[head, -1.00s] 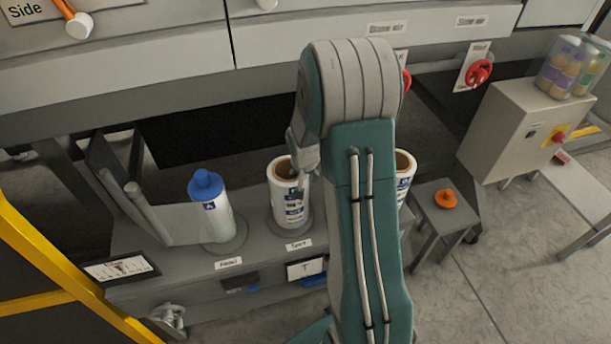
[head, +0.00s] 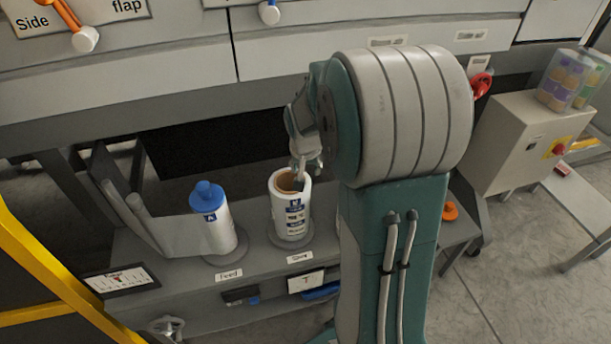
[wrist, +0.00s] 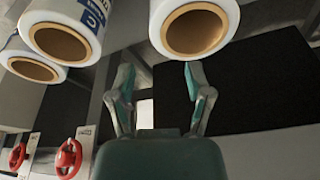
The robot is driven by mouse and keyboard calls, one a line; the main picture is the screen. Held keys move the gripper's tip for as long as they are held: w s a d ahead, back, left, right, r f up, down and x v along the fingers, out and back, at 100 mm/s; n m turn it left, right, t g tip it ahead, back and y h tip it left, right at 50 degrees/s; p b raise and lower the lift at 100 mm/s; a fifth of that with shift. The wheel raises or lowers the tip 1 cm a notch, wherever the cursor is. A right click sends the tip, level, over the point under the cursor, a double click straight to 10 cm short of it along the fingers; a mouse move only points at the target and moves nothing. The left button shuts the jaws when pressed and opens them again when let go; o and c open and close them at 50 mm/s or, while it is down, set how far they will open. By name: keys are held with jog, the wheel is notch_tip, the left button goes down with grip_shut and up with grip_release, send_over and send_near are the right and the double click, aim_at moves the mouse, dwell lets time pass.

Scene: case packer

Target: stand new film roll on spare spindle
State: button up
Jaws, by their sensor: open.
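A white film roll (head: 291,208) with a brown core stands upright on the round base (head: 290,240) behind a label that seems to read Spare. The spindle inside its core is not visible. My gripper (head: 307,163) is open and empty at the back right of the roll's top. In the wrist view its fingers (wrist: 158,80) are spread, with the roll's open end (wrist: 195,28) just beyond the right fingertip. Two more rolls show in the wrist view, one near (wrist: 62,42) and one farther left (wrist: 32,66); my arm hides that area in the head view.
A blue-capped roll (head: 212,225) stands on the feed spindle to the left, with film running to guide rollers (head: 133,203). A yellow frame (head: 50,265) is at left. A grey box (head: 520,135) and an orange knob (head: 450,211) are at right.

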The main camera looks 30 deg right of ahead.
jog(key=shift+a+r, duration=0.15)
jog(key=shift+r, duration=0.2)
jog(key=s+a+r+n+t, duration=0.1)
jog(key=s+a+r+n, duration=0.2)
jog(key=s+a+r, duration=0.55)
jog(key=s+a+r+n+t+y, duration=0.1)
jog(key=s+a+r+n, duration=0.1)
jog(key=s+a, duration=0.2)
jog(key=s+a+r+n+t, duration=0.1)
jog(key=s+a+r+n, duration=0.1)
jog(key=s, duration=0.5)
jog(key=shift+s+a+r+n+y, duration=0.35)
jog(key=shift+a+r, duration=0.4)
jog(key=shift+a, duration=0.25)
